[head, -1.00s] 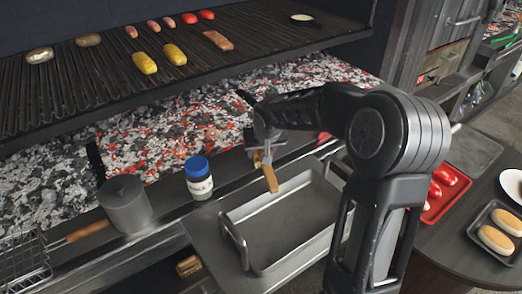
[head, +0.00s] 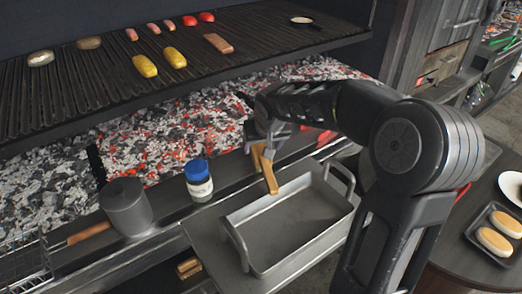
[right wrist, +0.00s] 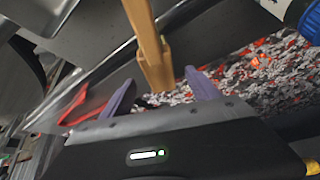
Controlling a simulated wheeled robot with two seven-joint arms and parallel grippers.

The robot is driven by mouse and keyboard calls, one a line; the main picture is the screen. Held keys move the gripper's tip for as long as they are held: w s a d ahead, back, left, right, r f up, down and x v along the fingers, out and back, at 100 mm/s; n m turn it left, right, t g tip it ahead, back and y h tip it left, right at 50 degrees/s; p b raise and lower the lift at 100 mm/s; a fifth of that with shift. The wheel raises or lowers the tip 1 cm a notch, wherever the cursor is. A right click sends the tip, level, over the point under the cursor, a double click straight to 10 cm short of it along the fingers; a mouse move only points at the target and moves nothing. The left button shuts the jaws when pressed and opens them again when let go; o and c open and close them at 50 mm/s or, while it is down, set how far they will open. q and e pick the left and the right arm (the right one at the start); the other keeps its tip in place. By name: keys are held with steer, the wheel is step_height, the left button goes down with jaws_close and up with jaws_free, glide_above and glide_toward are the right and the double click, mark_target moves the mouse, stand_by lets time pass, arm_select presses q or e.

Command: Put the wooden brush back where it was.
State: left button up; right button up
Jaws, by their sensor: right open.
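The wooden brush (head: 268,172) slants at the back left edge of the metal pan, its lower end over the pan's rim. In the right wrist view the brush (right wrist: 152,50) comes down from the top, with its wider end near the gap between my fingers. My right gripper (head: 268,143) is at the brush's upper end in the head view. In the right wrist view its two purple fingers (right wrist: 160,95) are spread apart, one on each side of the brush end. I cannot tell whether they touch it. My left gripper is not in view.
The rectangular metal pan (head: 240,222) stands on the front shelf. A blue-lidded jar (head: 199,181) and a grey pot (head: 126,206) stand left of it. Hot coals (head: 165,135) lie behind, under the grill (head: 105,75) with food. A dark tray with buns (head: 476,219) is at right.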

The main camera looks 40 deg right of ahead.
mark_target(265, 164)
steer(key=v, duration=0.7)
steer(key=shift+r, duration=0.2)
steer(key=shift+s, duration=0.15)
